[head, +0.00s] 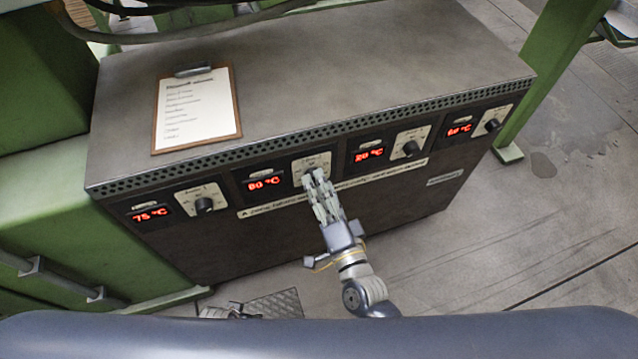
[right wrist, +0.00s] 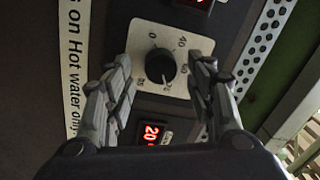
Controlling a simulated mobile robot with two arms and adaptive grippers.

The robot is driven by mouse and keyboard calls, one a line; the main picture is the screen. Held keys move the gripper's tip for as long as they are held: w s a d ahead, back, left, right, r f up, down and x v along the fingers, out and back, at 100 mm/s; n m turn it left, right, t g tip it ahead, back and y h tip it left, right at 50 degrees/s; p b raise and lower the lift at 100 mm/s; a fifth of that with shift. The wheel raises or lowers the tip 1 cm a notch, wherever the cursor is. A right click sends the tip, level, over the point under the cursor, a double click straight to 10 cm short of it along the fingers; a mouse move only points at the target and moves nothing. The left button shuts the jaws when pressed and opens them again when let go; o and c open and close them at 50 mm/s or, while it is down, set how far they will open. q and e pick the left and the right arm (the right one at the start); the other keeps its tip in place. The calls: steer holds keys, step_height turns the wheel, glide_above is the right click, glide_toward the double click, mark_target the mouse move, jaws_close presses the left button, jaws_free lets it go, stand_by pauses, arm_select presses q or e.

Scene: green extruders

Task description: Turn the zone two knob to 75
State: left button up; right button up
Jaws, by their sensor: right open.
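The control box (head: 300,222) has a row of knobs with red displays. My right gripper (head: 312,180) is at the second knob from the left, beside a display (head: 264,184) that seems to read 80 °C; the gripper hides this knob in the head view. In the right wrist view, the knob (right wrist: 160,65) is black on a pale dial plate (right wrist: 146,35). My right gripper (right wrist: 162,88) is open there, one finger on each side of the knob, with gaps visible. A light mark seems to point to the dial's lower edge. A small part low in the head view may be my left gripper (head: 232,312).
The other knobs are the leftmost (head: 204,204), third (head: 411,148) and rightmost (head: 492,125). The third display (head: 369,154) reads 20 °C. A clipboard (head: 197,105) lies on the box top. Green frames stand at both sides; floor at right is clear.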

steer(key=v, duration=1)
steer(key=shift+s, duration=0.4)
steer(key=shift+d, duration=0.15)
